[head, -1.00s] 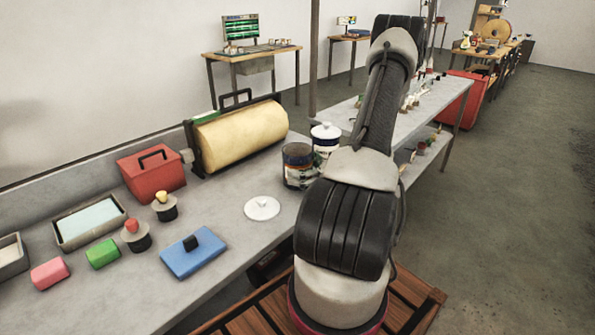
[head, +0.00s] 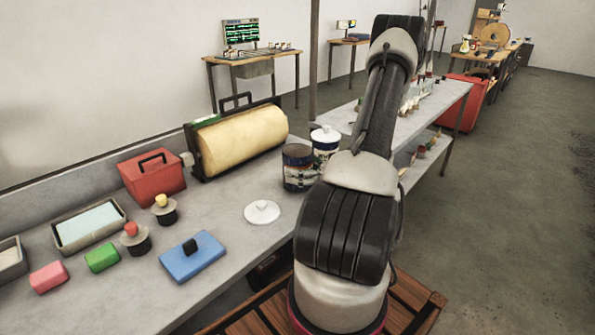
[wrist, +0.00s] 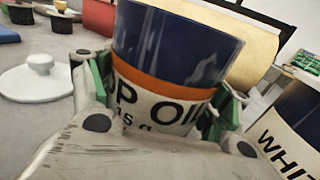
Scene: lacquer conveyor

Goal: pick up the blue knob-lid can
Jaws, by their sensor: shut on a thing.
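In the wrist view my gripper (wrist: 160,100) is shut on a blue can (wrist: 175,45) with an orange band and a white lettered label. Green finger pads press against its two sides. In the head view a dark blue can (head: 298,168) without a visible lid stands in front of a can with a white knob lid (head: 325,138). My arm hides my gripper there, and I cannot tell for sure which can it holds.
Another blue can (wrist: 295,120) with a white label is close at right in the wrist view. A loose white knob lid (head: 262,212) lies on the grey counter (head: 235,245). A red box (head: 152,180) and a yellowish roll (head: 240,140) stand behind.

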